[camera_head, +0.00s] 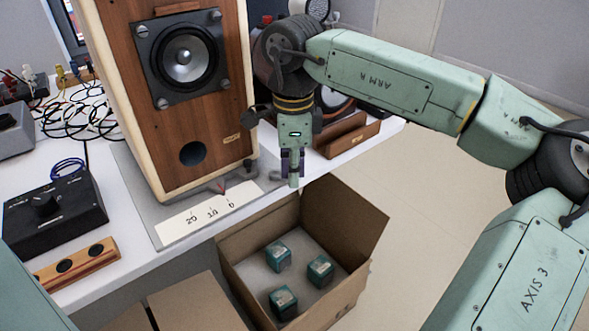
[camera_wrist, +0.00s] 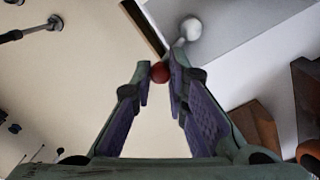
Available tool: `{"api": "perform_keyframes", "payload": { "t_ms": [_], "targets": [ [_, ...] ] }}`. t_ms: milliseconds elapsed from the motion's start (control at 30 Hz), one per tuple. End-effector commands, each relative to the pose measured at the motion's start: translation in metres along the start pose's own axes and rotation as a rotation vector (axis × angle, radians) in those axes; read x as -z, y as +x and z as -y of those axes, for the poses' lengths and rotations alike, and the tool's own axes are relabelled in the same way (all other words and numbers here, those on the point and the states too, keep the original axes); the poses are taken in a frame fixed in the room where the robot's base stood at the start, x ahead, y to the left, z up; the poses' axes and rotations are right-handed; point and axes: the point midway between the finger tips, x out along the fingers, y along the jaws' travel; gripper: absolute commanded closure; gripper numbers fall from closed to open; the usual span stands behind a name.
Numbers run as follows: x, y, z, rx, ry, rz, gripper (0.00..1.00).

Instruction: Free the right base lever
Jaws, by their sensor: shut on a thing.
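The wooden speaker (camera_head: 160,120) stands upright on a grey base plate (camera_head: 135,195). A paper scale (camera_head: 205,214) marked 20, 10, 0 lies at the plate's front, with a small red pointer behind it. My gripper (camera_head: 293,178) points down just right of the speaker's lower right edge. In the wrist view, my gripper's purple-padded fingers (camera_wrist: 159,84) are shut on a small dark red ball (camera_wrist: 159,72). A pale grey ball on a short stem (camera_wrist: 190,28) shows just beyond the fingertips. How the red ball joins the right base lever is hidden.
An open cardboard box (camera_head: 243,243) with several green cubes stands below the table's front edge. A wooden stand (camera_head: 348,137) is behind my gripper. A black control box (camera_head: 55,212), a wooden block with holes (camera_head: 77,263) and tangled cables (camera_head: 75,115) lie at left.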

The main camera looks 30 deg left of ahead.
Motion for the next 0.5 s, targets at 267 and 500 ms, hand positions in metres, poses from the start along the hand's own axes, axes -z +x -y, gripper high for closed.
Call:
{"api": "perform_keyframes", "payload": {
  "t_ms": [267,500],
  "targets": [
    [-0.0012,-0.0004,-0.0003,0.002,0.014,0.002,1.00],
    [-0.0013,-0.0004,-0.0003,0.002,0.013,0.002,0.85]
  ]
}}
